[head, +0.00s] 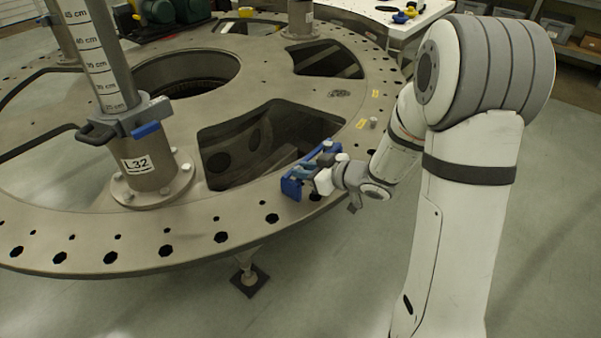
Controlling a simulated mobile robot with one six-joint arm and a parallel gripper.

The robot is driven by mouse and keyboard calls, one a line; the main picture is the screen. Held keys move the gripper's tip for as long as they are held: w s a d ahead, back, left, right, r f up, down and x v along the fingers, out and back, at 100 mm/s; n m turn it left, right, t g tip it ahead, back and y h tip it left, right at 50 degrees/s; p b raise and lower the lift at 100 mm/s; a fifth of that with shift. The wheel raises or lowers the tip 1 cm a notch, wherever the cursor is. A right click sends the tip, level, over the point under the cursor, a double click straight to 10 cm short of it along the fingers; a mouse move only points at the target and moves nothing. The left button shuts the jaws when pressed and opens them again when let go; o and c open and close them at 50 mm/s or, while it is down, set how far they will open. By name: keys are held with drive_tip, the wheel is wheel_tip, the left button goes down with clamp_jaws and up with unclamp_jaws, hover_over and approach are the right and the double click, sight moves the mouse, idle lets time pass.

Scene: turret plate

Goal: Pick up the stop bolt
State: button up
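A small pale grey upright peg (373,123) stands on the plate's right rim, near the yellow labels; it may be the stop bolt, but it is too small to be sure. My gripper (318,180) is at the front right rim of the turret plate (215,215), apart from that peg, down and to its left. It is right at a blue tray or bracket (291,187) on the rim and covers part of it. Small light and blue shapes show inside the blue piece, too small to name. The fingertips are not clear, so I cannot see what is between them.
A post marked L32 (148,165) with a scale and a blue-handled clamp (125,122) rises at left. Large cut-outs, one (262,145) just behind the blue piece, and several small holes open the plate. A white table (395,22) with tools stands behind.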

clamp_jaws()
drive_tip(key=shift+r, duration=0.15)
